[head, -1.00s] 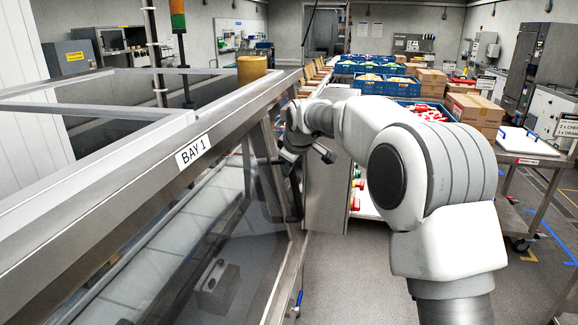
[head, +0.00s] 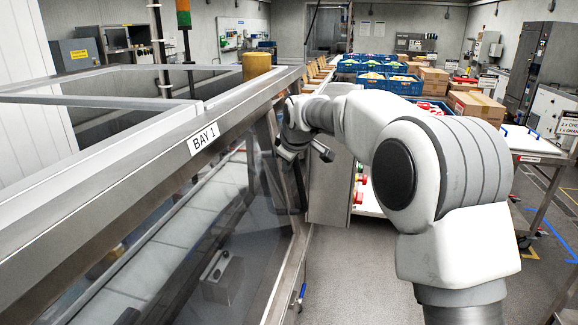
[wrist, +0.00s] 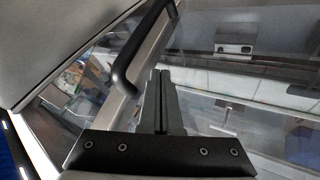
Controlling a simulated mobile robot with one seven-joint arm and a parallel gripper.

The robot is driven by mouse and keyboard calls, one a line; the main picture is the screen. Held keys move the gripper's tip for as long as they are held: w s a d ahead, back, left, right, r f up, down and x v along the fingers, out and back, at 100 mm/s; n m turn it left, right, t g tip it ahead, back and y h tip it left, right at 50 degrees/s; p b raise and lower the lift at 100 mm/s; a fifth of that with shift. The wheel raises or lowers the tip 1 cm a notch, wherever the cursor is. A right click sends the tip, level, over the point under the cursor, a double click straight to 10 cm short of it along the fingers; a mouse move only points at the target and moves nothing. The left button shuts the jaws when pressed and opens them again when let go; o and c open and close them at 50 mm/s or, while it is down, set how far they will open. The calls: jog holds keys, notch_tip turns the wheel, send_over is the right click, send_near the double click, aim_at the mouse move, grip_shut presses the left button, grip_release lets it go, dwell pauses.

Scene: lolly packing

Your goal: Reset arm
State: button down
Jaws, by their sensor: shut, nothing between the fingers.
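My arm reaches forward from the lower right in the head view, and its wrist bends down beside the machine marked BAY 1 (head: 205,138). My gripper is hard to make out in the head view against the dark glass. In the wrist view my gripper (wrist: 162,75) points away from the camera with its two dark fingers together, shut and empty. A black bar handle (wrist: 130,55) on a metal frame lies just left of the fingertips. A clear panel (wrist: 230,75) is behind and right of the fingers. I cannot tell whether the fingers touch anything.
Blue crates (head: 370,80) and cardboard boxes (head: 475,106) stand at the back. A white-topped trolley (head: 530,145) stands at the right. A yellow-brown cylinder (head: 257,65) sits on the machine's far end.

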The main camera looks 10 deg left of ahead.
jog(key=s+d+r+m+h+b, duration=0.1)
jog(key=s+d+r+m, duration=0.2)
jog(key=s+d+r, duration=0.85)
jog(key=s+d+f+m, duration=0.3)
jog(key=s+d+f, duration=0.1)
jog(key=s, duration=0.5)
jog(key=s+d+f+m+h, duration=0.1)
jog(key=s+d+f+m, duration=0.3)
jog(key=s, duration=0.6)
jog(key=s+d+f+m+g, duration=0.1)
jog(key=s+d+f+m, duration=0.2)
jog(key=s, duration=0.7)
jog(key=d+f, duration=0.2)
jog(key=d, duration=0.2)
jog(key=shift+s+d+f+m+h, duration=0.2)
jog(key=shift+s+m+h, duration=0.1)
jog(key=shift+h, duration=0.1)
